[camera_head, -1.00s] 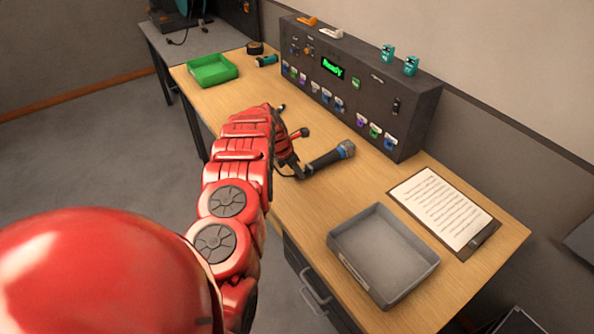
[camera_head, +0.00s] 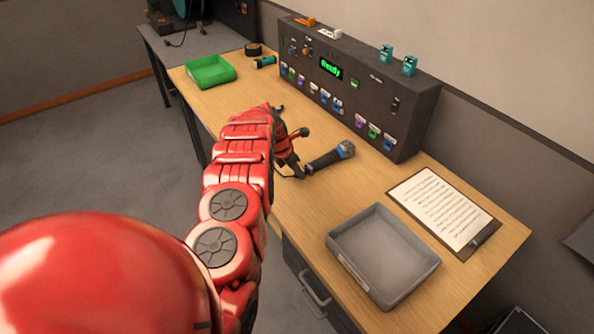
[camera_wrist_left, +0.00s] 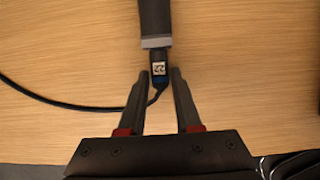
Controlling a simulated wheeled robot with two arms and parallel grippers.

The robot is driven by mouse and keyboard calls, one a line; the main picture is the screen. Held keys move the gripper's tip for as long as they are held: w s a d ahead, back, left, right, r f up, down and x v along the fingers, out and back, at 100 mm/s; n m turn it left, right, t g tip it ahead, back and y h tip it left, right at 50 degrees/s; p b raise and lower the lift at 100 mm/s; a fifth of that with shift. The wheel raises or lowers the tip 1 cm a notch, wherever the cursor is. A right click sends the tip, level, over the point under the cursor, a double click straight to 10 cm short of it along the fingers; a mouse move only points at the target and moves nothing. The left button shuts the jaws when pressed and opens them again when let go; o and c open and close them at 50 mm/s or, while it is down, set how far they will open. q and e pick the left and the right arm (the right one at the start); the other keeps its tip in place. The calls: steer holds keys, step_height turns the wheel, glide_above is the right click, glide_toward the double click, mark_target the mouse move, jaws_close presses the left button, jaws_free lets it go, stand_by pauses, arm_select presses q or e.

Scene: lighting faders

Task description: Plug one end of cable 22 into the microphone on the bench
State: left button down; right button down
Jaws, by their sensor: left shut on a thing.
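The black microphone (camera_head: 328,159) lies on the wooden bench, its blue-ringed head pointing to the right. In the left wrist view the microphone's tail end (camera_wrist_left: 155,22) comes down from the top. A small dark plug labelled 22 (camera_wrist_left: 159,69) is in line with that end and meets it; how deep it sits cannot be told. My left gripper (camera_wrist_left: 160,76) has its fingertips on either side of the plug and is shut on it. It also shows in the head view (camera_head: 297,168), beside the microphone's tail. The black cable (camera_wrist_left: 60,103) runs from the plug to the left. My right gripper is not in view.
A grey tray (camera_head: 335,244) and a clipboard (camera_head: 441,207) lie to the right on the bench. A dark console (camera_head: 420,118) with faders and a green display stands along the back. A green tray (camera_head: 211,76) is at the far left. Bare wood surrounds the microphone.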

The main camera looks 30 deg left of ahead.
arm_select(q)
steer(key=c, duration=0.5)
jaws_free()
steer(key=shift+r, duration=0.15)
steer(key=shift+s+a+r, duration=0.2)
steer(key=shift+s+r, duration=0.05)
steer(key=shift+r, duration=0.3)
steer(key=b+v, duration=0.1)
steer(key=v, duration=0.3)
steer(key=shift+d, duration=0.1)
steer(key=shift+p+v, duration=5.9)
steer(key=shift+v, duration=0.1)
